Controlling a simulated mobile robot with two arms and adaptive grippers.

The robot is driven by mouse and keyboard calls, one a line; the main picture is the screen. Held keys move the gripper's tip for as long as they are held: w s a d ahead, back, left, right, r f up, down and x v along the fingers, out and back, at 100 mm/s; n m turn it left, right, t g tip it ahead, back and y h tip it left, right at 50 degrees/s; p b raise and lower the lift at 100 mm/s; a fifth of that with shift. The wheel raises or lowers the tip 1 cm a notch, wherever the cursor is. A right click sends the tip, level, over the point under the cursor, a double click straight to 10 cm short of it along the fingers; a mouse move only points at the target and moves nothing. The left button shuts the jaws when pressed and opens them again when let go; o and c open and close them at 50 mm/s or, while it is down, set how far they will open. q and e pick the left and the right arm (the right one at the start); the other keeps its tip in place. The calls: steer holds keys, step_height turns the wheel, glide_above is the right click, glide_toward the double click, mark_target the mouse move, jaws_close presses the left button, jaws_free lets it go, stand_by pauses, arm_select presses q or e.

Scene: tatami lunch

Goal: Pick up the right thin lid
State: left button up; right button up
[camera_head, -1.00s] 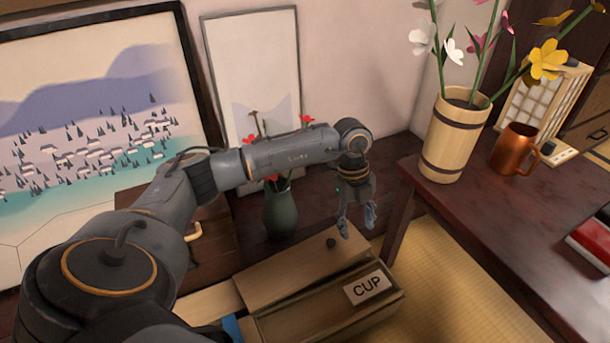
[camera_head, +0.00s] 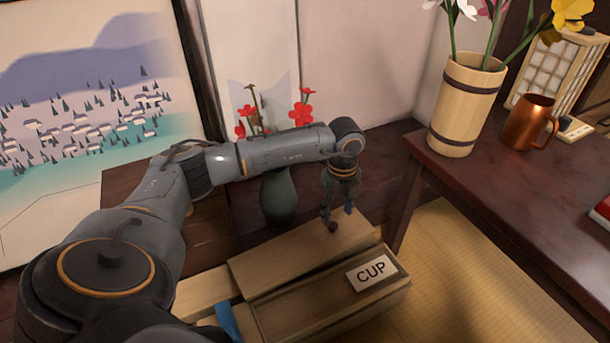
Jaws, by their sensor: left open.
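The thin wooden lid (camera_head: 275,261) with a small dark knob lies slanted along the back of an open wooden box (camera_head: 335,317), which has a "CUP" label on it. My left gripper (camera_head: 339,213) is open, pointing down at the knob end of the lid. Its fingertips are at the knob, partly covering it. I cannot tell whether they touch it. My right gripper is not in view.
A dark green vase (camera_head: 279,197) with red flowers stands just behind my left arm. A dark table (camera_head: 480,185) at the right holds a wooden flower vase (camera_head: 465,110) and a copper mug (camera_head: 526,123). A blue strip (camera_head: 229,322) is left of the box.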

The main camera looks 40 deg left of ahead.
mark_target(333, 225)
arm_select(q)
steer(key=f+b, duration=0.2)
steer(key=f, duration=0.1)
steer(key=f+b, duration=0.1)
steer(key=b, duration=0.1)
steer(key=shift+s+a+f, duration=0.15)
steer(key=shift+a, duration=0.25)
steer(key=shift+f, duration=0.4)
steer(key=shift+r, duration=0.1)
jaws_close()
